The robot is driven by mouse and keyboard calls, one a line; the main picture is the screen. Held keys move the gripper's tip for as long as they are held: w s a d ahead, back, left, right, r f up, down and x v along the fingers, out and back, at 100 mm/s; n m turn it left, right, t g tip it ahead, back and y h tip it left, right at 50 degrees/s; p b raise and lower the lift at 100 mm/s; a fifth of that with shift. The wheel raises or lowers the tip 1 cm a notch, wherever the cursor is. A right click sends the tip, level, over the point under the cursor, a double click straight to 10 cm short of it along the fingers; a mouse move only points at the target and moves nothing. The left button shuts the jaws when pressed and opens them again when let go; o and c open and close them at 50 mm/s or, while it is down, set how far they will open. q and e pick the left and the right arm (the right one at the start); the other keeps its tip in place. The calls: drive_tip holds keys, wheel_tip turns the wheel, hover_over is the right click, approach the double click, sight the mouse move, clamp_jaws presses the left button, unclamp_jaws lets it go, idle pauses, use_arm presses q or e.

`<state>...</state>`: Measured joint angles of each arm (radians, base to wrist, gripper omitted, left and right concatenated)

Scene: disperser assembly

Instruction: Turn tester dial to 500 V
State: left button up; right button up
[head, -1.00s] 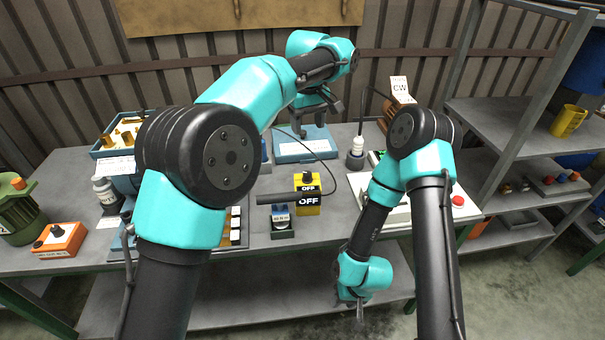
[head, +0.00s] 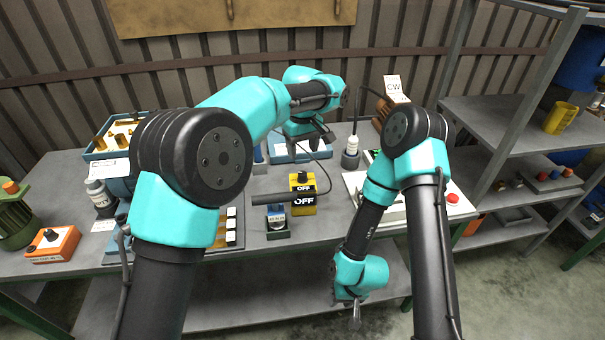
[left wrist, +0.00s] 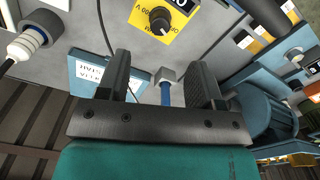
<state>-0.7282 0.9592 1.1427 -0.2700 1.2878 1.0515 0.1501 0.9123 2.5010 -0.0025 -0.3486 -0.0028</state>
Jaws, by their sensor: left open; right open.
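A yellow box (head: 303,195) with a black knob on top and OFF labels stands mid-table. In the left wrist view its black knob (left wrist: 160,20) sits on a yellow plate (left wrist: 141,22). A flat blue case (head: 281,153) with a pale labelled top lies behind it. The case also shows in the left wrist view (left wrist: 88,75). My right gripper (head: 353,312) hangs open before the table's front edge.
A small blue-topped block (head: 277,220) stands before the yellow box, with a black bar (head: 272,198) behind it. A white-topped probe (head: 351,148) stands right of the case. A pale panel with a red button (head: 453,199) lies right. An orange box (head: 52,243) is at left.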

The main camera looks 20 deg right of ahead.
sight(302, 173)
use_arm(q)
wheel_tip(302, 173, down, 10)
drive_tip(key=shift+r, duration=0.2)
drive_tip(key=shift+c, duration=0.3)
drive_tip(key=c, duration=0.9)
drive_tip(key=shift+m, duration=0.3)
drive_tip(key=m, duration=1.3)
idle(0.5)
